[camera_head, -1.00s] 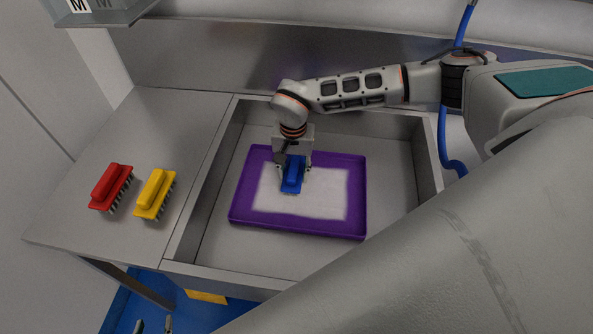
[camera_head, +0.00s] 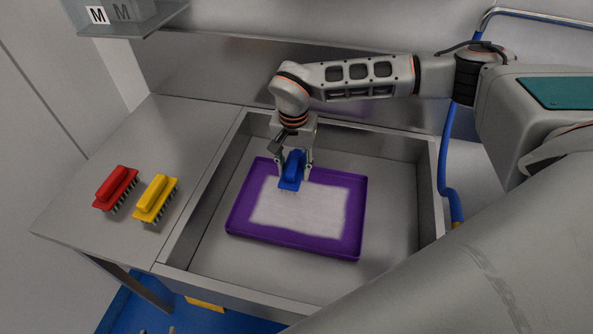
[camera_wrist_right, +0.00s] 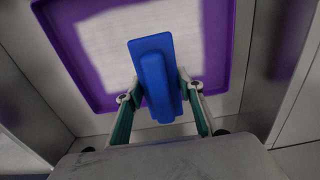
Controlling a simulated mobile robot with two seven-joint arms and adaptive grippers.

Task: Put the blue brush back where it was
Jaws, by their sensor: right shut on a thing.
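The blue brush (camera_head: 291,170) is held in my right gripper (camera_head: 293,163), over the back part of the purple tray (camera_head: 233,212). In the right wrist view the blue brush (camera_wrist_right: 155,80) sits between the two fingers, its handle gripped. It appears lifted above the tray's whitish middle area. A red brush (camera_head: 116,188) and a yellow brush (camera_head: 156,198) stand side by side on the metal counter (camera_head: 165,130) left of the sink. My left gripper shows only as small tips at the bottom edge (camera_head: 157,331), too little to judge.
The purple tray lies inside a wide metal sink (camera_head: 395,245) with raised walls. A shelf (camera_head: 165,18) with boxes marked M hangs at upper left. A blue hose (camera_head: 447,165) hangs at the right. The counter behind the red and yellow brushes is clear.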

